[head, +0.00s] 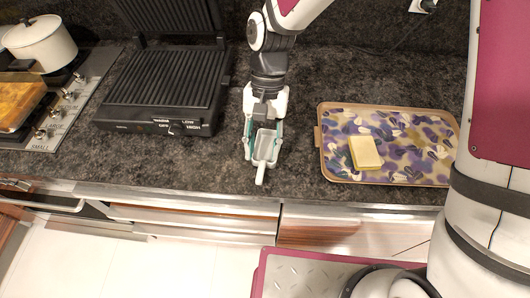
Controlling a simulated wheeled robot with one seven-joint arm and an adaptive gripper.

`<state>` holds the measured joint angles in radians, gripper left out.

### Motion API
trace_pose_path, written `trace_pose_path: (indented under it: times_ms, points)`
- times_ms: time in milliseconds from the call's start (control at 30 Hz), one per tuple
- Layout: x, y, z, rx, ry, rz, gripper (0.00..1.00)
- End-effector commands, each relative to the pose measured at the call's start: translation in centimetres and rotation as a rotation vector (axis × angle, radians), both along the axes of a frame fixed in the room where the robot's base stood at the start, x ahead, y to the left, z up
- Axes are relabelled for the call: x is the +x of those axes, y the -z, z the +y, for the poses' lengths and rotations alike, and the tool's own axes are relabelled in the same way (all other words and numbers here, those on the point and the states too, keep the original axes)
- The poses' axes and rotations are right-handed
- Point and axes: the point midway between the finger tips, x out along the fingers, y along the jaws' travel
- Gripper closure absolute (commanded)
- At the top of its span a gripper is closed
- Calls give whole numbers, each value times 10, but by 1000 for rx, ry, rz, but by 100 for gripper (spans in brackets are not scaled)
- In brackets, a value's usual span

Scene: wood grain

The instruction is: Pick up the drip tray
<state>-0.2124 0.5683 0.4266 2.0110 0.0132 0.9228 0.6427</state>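A small pale grey tray with a short light handle (264,157), which looks like the drip tray, is near the front edge of the dark counter. Its handle points toward that edge. My gripper (264,146) is above it, pointing down, with its fingers spread to the tray's left and right sides. The fingers look very close to the tray's sides. I cannot tell whether they press on it, or whether the tray rests on the counter or is slightly above it. The gripper's palm hides the tray's far end.
An open black grill (165,85) stands left of my gripper. A patterned tray (420,170) with a pale yellow block (365,152) lies to the right. A stove with a white pot (42,42) is at far left. The counter between grill and patterned tray is otherwise clear.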

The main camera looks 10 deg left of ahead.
Motion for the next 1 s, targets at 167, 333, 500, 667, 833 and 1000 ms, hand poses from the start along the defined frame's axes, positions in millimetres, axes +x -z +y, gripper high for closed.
trace_pose_path:
  times_ms: [167, 333, 500, 667, 833, 1000]
  points:
    - [-5, 12, 0, -1, -1, 0, 63]
    - [-14, 27, 0, -1, 0, 3, 63]
    - [-23, 49, 1, 0, -1, 2, 63]
    - [-26, 59, 1, 0, 0, -1, 63]
    - [-26, 60, 1, 1, 0, -2, 63]
    - [-26, 59, 1, 1, 0, -2, 93]
